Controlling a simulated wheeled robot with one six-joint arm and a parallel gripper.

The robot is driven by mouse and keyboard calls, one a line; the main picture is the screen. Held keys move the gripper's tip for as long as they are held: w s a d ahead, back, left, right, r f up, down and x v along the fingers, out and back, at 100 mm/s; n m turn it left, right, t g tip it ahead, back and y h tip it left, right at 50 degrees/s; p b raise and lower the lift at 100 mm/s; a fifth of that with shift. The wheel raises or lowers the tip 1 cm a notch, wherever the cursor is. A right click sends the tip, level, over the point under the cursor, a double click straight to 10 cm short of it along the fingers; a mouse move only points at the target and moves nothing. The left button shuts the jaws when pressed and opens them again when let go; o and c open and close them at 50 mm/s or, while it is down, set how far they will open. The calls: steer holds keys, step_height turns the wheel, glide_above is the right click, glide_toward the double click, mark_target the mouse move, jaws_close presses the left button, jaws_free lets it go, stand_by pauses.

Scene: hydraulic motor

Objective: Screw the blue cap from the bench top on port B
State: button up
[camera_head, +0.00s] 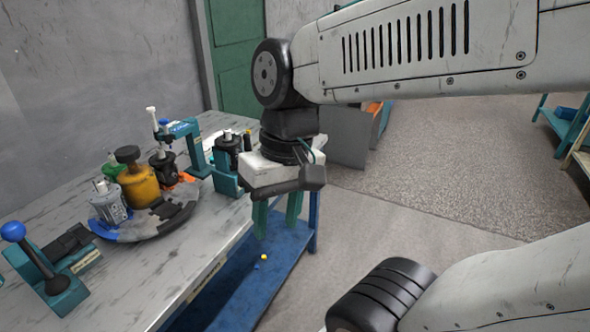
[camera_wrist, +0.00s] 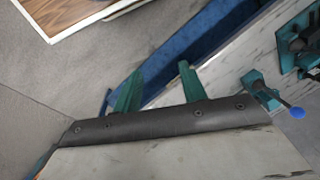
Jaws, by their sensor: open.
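My gripper (camera_head: 278,214) hangs past the right edge of the bench top, pointing down above the blue lower shelf. Its two teal fingers are apart and nothing is between them; they also show in the wrist view (camera_wrist: 158,86). A small blue piece (camera_head: 256,267) lies on the lower shelf beside a small yellow piece (camera_head: 264,257). I cannot tell whether it is a cap. On the bench stand a grey ribbed motor-like body (camera_head: 110,206) and dark bodies in teal fixtures (camera_head: 196,150). No blue cap on the bench top and no port B can be made out.
The bench top (camera_head: 190,262) is bare along its front. A yellow-brown canister (camera_head: 140,187) stands on a dark round tray (camera_head: 168,222). A teal lever fixture with a blue ball knob (camera_head: 13,231) is at the left. The lower shelf (camera_head: 262,290) is mostly clear.

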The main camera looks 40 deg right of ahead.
steer(key=w+a+f+m+y, duration=0.2)
steer(key=w+a+m+y, duration=0.1)
steer(key=w+m+y, duration=0.6)
steer(key=w+d+f+m+t+y, duration=0.1)
steer(key=w+d+f+m+t, duration=0.15)
steer(key=w, duration=0.35)
steer(key=w+d+f+m+t+y, duration=0.1)
steer(key=w+d+m+t+y, duration=0.15)
steer(key=w, duration=0.35)
steer(key=w+d+f+m+t+h, duration=0.4)
steer(key=d+f+m+t, duration=0.3)
steer(key=d, duration=0.4)
steer(key=w+d+f+m+t+h, duration=0.4)
steer(key=w+d+f+m+t, duration=0.1)
steer(key=d+m, duration=0.45)
steer(key=x, duration=0.8)
steer(key=shift+f, duration=0.15)
steer(key=shift+d, duration=0.15)
